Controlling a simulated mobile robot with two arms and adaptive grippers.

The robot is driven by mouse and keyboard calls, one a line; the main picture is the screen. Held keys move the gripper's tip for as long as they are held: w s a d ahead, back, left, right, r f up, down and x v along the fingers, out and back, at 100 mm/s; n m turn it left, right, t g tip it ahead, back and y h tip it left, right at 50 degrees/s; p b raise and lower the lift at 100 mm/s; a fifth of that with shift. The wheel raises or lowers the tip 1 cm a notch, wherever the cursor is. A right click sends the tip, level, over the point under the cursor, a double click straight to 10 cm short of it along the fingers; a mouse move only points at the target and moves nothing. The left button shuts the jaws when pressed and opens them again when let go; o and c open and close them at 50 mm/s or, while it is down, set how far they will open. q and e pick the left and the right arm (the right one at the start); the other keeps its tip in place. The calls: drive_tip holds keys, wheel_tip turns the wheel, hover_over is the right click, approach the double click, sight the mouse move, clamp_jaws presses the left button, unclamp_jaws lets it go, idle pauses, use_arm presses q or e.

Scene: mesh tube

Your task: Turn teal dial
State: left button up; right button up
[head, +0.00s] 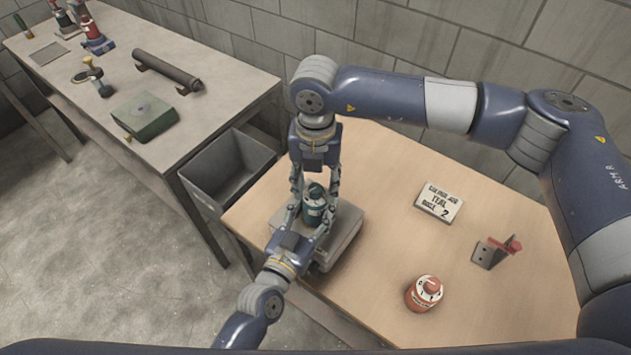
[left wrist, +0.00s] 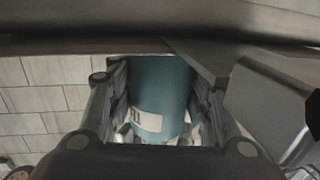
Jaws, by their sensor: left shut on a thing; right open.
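A teal cylinder (head: 313,212) with a dark green top, likely the dial (head: 314,189), stands upright on a grey block (head: 345,238). My left gripper (head: 306,222) is shut on its body from the near left side. In the left wrist view the teal cylinder (left wrist: 158,88) with a white label sits between both fingers. My right gripper (head: 314,198) reaches down from above, its open fingers on either side of the dial. I cannot tell whether they touch it. The dial's markings are hidden or too small to read.
A card (head: 438,203) reading "TEAL" and "2" stands on the wooden table (head: 385,265). A grey bin (head: 222,172) is left. A second table holds a green box (head: 144,116) and other items.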

clamp_jaws()
